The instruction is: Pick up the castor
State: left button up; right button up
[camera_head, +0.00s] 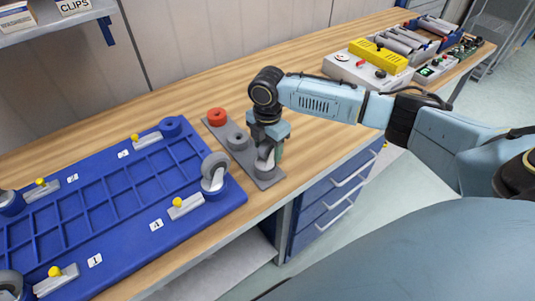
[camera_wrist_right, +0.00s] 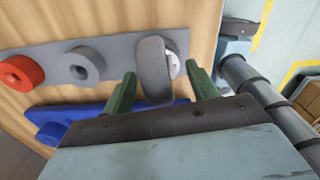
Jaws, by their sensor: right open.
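A castor (camera_wrist_right: 152,68) with a dark grey wheel stands at the near end of a grey plate (camera_head: 217,130) on the wooden bench. In the head view the castor (camera_head: 264,161) is partly hidden by my right gripper (camera_head: 270,150). That gripper points down over it. In the right wrist view my right gripper (camera_wrist_right: 162,85) is open, with one green finger on each side of the wheel. I cannot tell whether the fingers touch the castor. My left gripper is not in view.
The plate also holds a red ring (camera_head: 217,116) and a grey ring (camera_head: 237,138). A blue tray (camera_head: 108,222) with another castor (camera_head: 214,171) at its corner and yellow-knobbed clamps lies to the left. A grey box with a yellow part (camera_head: 378,58) stands at the back right.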

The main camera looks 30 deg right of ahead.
grip_shut()
dwell(0.3)
notch_tip(320, 180, up, 10)
jog(key=shift+r, duration=0.1)
dwell(0.4)
